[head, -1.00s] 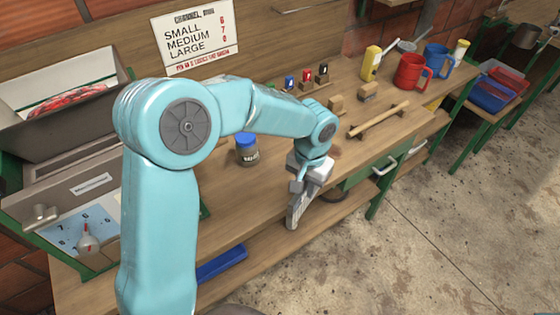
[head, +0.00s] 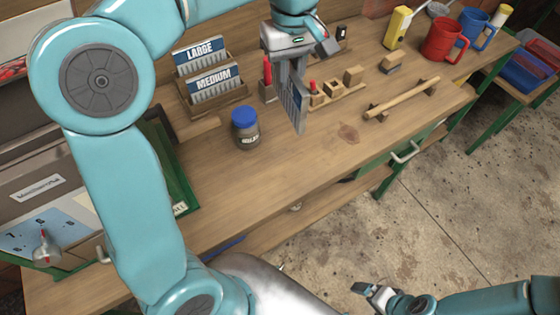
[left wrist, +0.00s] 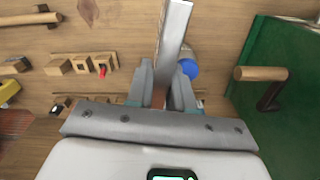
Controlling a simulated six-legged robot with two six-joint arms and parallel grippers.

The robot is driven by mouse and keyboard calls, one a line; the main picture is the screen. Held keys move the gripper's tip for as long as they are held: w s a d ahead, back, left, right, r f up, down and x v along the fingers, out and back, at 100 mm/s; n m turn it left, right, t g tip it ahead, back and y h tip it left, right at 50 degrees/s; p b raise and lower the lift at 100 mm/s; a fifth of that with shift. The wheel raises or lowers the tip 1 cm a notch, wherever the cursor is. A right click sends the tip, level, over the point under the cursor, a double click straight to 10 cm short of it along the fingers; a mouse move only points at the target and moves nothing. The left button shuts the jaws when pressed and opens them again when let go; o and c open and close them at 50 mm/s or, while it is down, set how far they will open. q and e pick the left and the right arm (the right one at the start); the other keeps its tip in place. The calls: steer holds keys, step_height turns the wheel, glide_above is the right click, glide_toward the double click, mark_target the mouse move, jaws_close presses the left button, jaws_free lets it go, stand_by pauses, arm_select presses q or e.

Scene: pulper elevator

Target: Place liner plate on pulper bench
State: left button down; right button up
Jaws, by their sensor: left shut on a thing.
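My left gripper (head: 288,62) is shut on a grey liner plate (head: 298,115) with a blue face. The plate hangs down upright over the pulper bench (head: 290,180); whether its lower edge touches the wood I cannot tell. In the left wrist view the plate (left wrist: 173,40) shows nearly edge-on between the fingers (left wrist: 163,85). Two other plates, marked LARGE (head: 199,52) and MEDIUM (head: 214,84), stand in a wooden rack (head: 212,108) left of the held plate. My right gripper (head: 375,292) is low at the front, over the floor, with nothing seen in it; its jaw opening is unclear.
A blue-lidded jar (head: 245,130) stands left of the held plate. Small wooden blocks and a red-tipped holder (head: 335,92) lie just right of it. A wooden rod (head: 402,98) rests on supports farther right. The bench's front middle is clear.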

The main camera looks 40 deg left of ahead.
arm_select(q)
steer(key=shift+s+r+n, duration=0.25)
steer(key=shift+r+n, duration=0.45)
steer(key=shift+s+d+n+b, duration=0.15)
steer(key=shift+n+b, duration=0.15)
steer(key=shift+b, duration=0.05)
steer(key=f, duration=0.6)
steer(key=f+b, duration=0.1)
steer(key=f, duration=1.2)
steer(key=shift+s+a+b, duration=0.2)
steer(key=shift+s+b, duration=0.1)
steer(key=shift+b, duration=0.05)
steer(key=shift+s+a, duration=0.1)
steer(key=shift+r, duration=0.1)
arm_select(e)
steer(key=f, duration=0.3)
steer(key=shift+w+d+f, duration=0.1)
steer(key=shift+d+f, duration=0.05)
steer(key=shift+d, duration=0.05)
